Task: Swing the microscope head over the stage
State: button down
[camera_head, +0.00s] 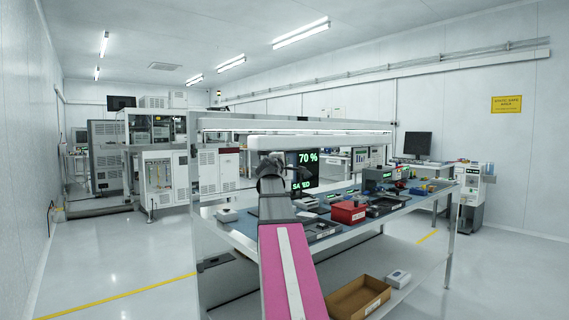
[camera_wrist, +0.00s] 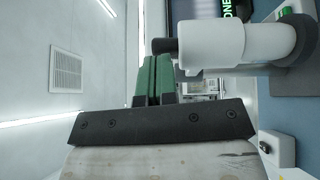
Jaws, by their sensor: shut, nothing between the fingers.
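In the wrist view, a white rounded cylinder with a dark end, which looks like the microscope head (camera_wrist: 235,46), lies just right of my fingertips. Its dark end appears close beside them; I cannot tell whether they touch. My gripper (camera_wrist: 155,62) has two green fingers pressed together, with nothing between them. In the head view my gripper (camera_head: 270,166) is a small dark shape at the end of my arm, in front of the bench monitor (camera_head: 303,170). My arm hides part of the bench there. I cannot make out the stage in either view.
The blue-topped bench (camera_head: 345,222) carries a red bin (camera_head: 348,213), a grey-green device (camera_head: 377,179) and several small items. A cardboard box (camera_head: 358,298) sits on the lower shelf. A lamp bar (camera_head: 320,142) spans above the bench. The floor at left is clear.

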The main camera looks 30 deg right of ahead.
jog(key=s+a, duration=0.5)
jog(key=s, duration=0.5)
jog(key=shift+s+f, duration=0.15)
jog(key=shift+f, duration=0.15)
